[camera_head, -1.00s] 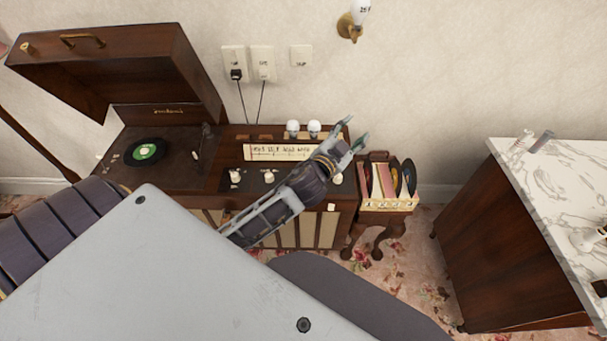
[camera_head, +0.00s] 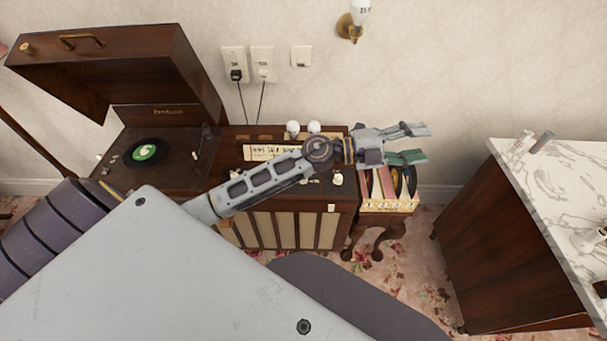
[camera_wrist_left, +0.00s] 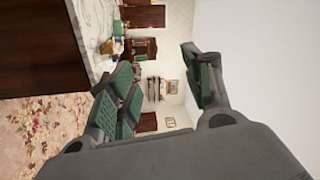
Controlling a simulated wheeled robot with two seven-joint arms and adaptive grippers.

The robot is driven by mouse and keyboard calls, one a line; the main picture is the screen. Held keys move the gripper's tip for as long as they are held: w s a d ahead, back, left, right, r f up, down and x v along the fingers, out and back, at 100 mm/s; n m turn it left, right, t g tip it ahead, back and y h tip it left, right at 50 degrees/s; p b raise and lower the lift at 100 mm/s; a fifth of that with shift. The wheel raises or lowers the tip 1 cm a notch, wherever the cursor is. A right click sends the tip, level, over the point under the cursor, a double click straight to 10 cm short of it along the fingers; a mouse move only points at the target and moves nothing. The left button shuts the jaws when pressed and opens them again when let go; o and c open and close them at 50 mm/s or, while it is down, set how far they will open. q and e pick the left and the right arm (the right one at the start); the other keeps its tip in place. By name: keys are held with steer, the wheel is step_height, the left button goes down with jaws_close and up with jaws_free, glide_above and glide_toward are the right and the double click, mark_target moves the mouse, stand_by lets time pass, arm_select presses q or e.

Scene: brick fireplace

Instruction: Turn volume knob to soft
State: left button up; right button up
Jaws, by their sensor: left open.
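A wooden radio cabinet (camera_head: 290,202) stands against the wall in the head view, with a pale dial strip (camera_head: 262,152) on its sloped top. One white knob (camera_head: 337,179) shows at the right of its panel. My left forearm hides the other knobs. I cannot tell which knob is for volume. My left gripper (camera_head: 418,143) is open and empty, past the cabinet's right end and above the record rack, pointing right. Its green-padded fingers also show spread apart in the left wrist view (camera_wrist_left: 165,90). My right gripper is not in view.
A turntable with a green-labelled record (camera_head: 145,152) and raised lid (camera_head: 110,70) is at left. A record rack (camera_head: 386,205) on a small stand is right of the cabinet. A marble-topped cabinet (camera_head: 560,185) is at far right.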

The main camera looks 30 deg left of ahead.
arm_select(q)
steer(key=a+f+m+g+y, duration=0.3)
steer(key=f+g, duration=0.1)
steer(key=f, duration=0.3)
steer(key=a+f+m+g+y, duration=0.3)
steer(key=a+f+g+y, duration=0.1)
steer(key=f, duration=0.3)
steer(key=a+f+n+g+y, duration=0.3)
steer(key=a+y, duration=0.7)
steer(key=a, duration=1.3)
step_height(320, 180, down, 12)
steer(key=shift+a+r, duration=0.1)
steer(key=shift+f, duration=1.1)
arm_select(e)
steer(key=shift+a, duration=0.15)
